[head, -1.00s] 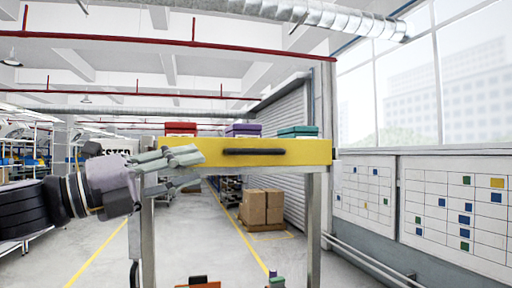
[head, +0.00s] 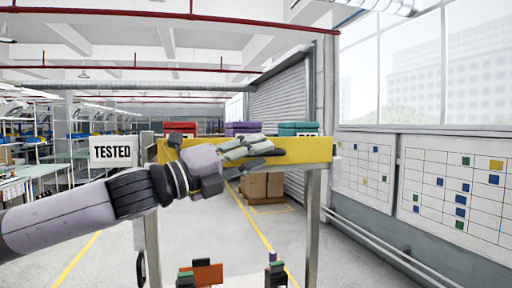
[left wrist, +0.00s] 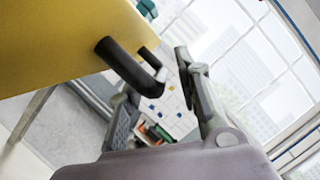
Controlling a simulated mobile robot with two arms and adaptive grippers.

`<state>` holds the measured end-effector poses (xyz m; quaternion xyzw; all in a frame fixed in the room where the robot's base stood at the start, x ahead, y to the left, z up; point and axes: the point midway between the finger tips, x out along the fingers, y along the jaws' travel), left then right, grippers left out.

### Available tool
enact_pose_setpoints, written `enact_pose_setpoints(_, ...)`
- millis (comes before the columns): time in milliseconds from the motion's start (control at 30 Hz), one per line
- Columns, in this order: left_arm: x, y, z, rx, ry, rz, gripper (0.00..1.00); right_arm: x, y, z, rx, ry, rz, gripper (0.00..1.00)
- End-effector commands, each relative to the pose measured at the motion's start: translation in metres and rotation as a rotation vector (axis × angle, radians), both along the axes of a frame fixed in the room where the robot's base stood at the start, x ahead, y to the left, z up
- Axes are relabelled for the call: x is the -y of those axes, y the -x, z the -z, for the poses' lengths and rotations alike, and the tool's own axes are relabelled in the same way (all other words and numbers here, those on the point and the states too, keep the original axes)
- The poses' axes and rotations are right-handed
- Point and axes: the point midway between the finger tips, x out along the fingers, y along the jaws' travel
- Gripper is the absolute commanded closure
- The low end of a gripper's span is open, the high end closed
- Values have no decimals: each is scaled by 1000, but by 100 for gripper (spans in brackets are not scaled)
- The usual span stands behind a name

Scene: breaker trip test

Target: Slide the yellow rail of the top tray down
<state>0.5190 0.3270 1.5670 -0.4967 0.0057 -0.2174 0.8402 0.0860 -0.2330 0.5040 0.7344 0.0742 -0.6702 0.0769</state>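The yellow rail (head: 312,149) spans the top of a grey metal frame in the head view. My left gripper (head: 262,149) is in front of the rail's middle. In the left wrist view the gripper (left wrist: 155,100) is open, its fingers apart, with the handle's near end close to the gap between them. I cannot tell if they touch. My right gripper is not in view.
Red (head: 180,127), purple (head: 242,128) and teal (head: 299,128) boxes stand above the rail. An orange piece (head: 208,274) and dark pieces sit low between the frame legs (head: 314,225). A TESTED sign (head: 111,151) stands left. Cardboard boxes (head: 254,186) lie behind.

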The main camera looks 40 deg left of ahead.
Motion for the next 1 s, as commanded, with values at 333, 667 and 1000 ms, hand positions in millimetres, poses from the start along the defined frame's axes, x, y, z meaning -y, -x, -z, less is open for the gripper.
enact_pose_setpoints(333,0,-6,-2,2,3,-5,69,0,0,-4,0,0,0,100)
enact_pose_setpoints(667,1,-6,-1,1,4,-4,79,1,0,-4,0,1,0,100)
enact_pose_setpoints(1000,1,-6,-1,1,4,-4,100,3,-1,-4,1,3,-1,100)
